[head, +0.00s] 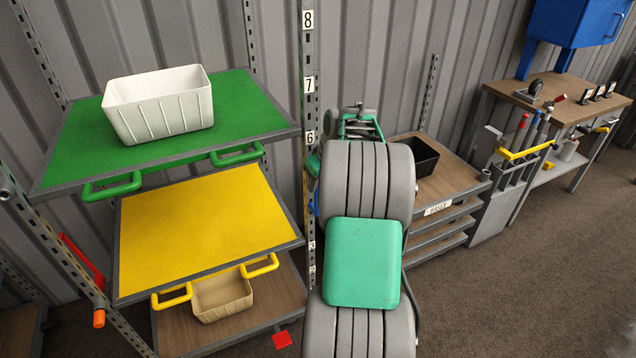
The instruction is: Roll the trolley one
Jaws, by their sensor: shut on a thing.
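A wooden-topped, grey-edged unit with several stacked shelves (428,188) stands right of my arm; it may be the trolley, but no wheels show. A small white label is on its front edge. My gripper (360,112), green and grey, is at the far end of my arm, by the back wall and beyond the unit's left side. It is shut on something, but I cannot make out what. My arm hides the unit's left end and most of the space below the gripper.
A black bin (424,157) sits on the unit. On the left, a rack has a green shelf (250,105) with a white bin (160,105), a yellow shelf (200,225) and a tan bin (221,296) below. A workbench (560,88) stands right. The brown floor (520,290) is clear at front right.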

